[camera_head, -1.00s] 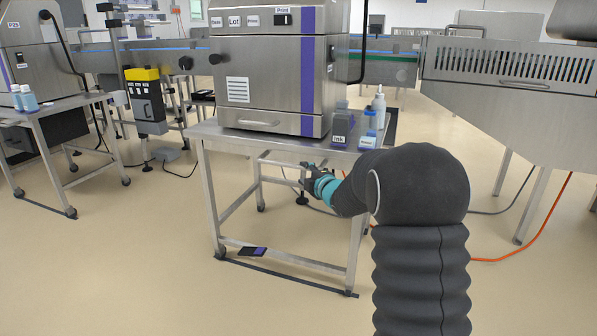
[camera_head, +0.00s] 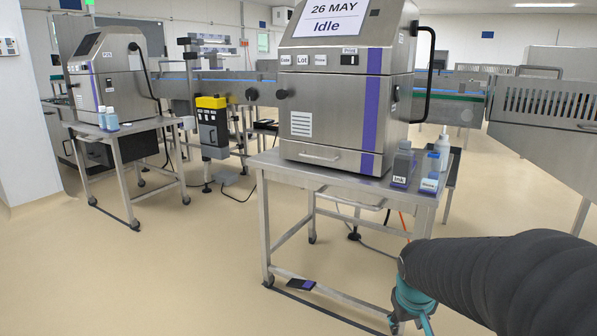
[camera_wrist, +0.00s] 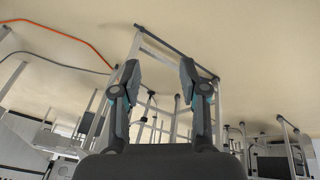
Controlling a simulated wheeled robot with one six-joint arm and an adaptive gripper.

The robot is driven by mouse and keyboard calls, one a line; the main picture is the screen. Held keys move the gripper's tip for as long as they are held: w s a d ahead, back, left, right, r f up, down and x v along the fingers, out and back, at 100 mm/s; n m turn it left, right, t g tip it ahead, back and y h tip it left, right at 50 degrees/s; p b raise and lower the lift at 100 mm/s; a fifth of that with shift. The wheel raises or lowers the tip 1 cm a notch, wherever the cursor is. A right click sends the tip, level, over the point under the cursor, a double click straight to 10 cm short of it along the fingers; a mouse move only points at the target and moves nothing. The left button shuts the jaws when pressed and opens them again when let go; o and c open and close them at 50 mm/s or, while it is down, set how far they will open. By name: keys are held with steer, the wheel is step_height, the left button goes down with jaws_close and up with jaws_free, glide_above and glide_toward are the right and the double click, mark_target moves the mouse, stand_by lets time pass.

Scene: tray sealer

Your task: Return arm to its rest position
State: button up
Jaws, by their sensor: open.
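My arm reaches in from the right edge of the head view, in its dark sleeve with a teal wrist band, to the right of the steel table (camera_head: 262,222). My gripper's fingers do not show clearly there. In the wrist view my gripper (camera_wrist: 157,80) has its two dark fingers spread wide with nothing between them. That view appears upside down, with pale floor at the top and table legs beyond the fingers. The steel printer (camera_head: 325,110) stands on the table, its screen reading "26 MAY" and "Idle".
An ink bottle (camera_head: 402,168), a blue-capped bottle (camera_head: 430,175) and a white bottle (camera_head: 442,150) stand at the table's right end, close to my arm. A dark, purple-marked item (camera_head: 300,285) lies low by the table's base. Open floor (camera_head: 130,270) lies at left. An orange cable (camera_wrist: 60,32) crosses the floor.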

steer(key=s+a+r+t+p, duration=0.1)
steer(key=s+a+r, duration=0.2)
steer(key=s, duration=0.5)
steer(key=s+a+r+m+y, duration=0.1)
steer(key=s+a+r, duration=0.2)
steer(key=s+r, duration=0.3)
steer(key=s, duration=0.3)
steer(key=shift+a+r+t+y+p, duration=0.2)
steer(key=shift+a+t+y+p, duration=0.1)
steer(key=shift+a+t+p, duration=0.1)
steer(key=shift+c, duration=0.2)
stand_by(0.6)
